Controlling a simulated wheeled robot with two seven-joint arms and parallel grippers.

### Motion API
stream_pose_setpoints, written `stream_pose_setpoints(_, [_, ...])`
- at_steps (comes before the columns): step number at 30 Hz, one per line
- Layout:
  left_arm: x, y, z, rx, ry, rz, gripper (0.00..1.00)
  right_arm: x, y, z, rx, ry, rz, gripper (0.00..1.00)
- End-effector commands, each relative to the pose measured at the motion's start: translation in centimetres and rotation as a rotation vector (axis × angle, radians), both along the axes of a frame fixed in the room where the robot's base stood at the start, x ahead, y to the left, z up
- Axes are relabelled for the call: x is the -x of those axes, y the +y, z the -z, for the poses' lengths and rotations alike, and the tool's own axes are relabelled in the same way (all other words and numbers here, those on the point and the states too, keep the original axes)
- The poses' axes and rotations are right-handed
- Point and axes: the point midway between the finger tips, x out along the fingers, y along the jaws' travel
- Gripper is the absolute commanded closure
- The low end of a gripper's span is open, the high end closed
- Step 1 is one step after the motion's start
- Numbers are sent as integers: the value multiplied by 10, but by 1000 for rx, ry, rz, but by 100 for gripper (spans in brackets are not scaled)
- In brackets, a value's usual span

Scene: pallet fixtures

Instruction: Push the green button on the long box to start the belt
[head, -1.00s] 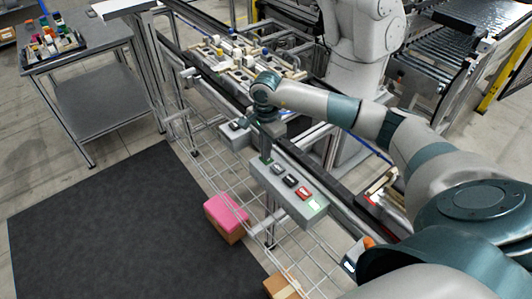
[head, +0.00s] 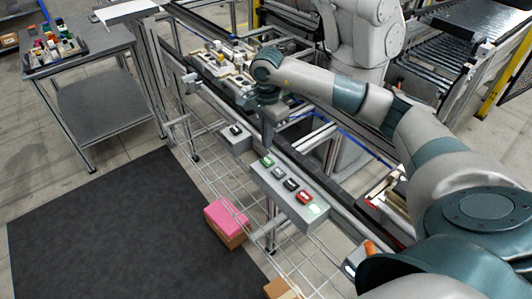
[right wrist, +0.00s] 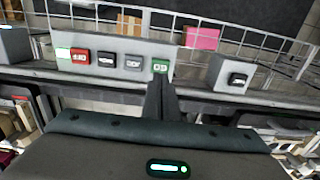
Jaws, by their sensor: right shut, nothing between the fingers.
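The long grey box (head: 283,200) is fixed along the near side of the belt frame. Its row of buttons has a green button (head: 267,160) at the far end, then a grey, a black and a red button (head: 305,197). A lit green-white panel (head: 315,209) is at the near end. My right gripper (head: 267,146) is shut and empty, with its fingertips just behind the green button. In the right wrist view, the fingertips (right wrist: 159,82) point at the green button (right wrist: 160,66); whether they touch it, I cannot tell. My left gripper is not in view.
A smaller grey box with one black button (head: 236,130) sits further along the frame. Behind is a pallet (head: 225,68) with several parts. A wire shelf holds a pink-topped carton (head: 226,218). A dark mat (head: 110,235) covers open floor at left.

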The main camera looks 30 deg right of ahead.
Motion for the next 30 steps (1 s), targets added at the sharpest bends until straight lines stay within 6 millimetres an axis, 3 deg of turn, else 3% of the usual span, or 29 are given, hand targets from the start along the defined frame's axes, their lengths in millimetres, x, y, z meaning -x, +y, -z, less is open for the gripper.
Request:
stream_pose_setpoints(1, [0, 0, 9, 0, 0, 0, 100, -2, 0, -7, 2, -7, 0, 100])
stream_pose_setpoints(6, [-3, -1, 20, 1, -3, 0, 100, -1, 0, -38, 1, -6, 0, 100])
stream_pose_setpoints(12, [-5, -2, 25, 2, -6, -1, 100, -1, 0, -59, 1, -5, 0, 100])
stream_pose_setpoints(30, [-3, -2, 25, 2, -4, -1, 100, -1, 0, -65, 1, -4, 0, 100])
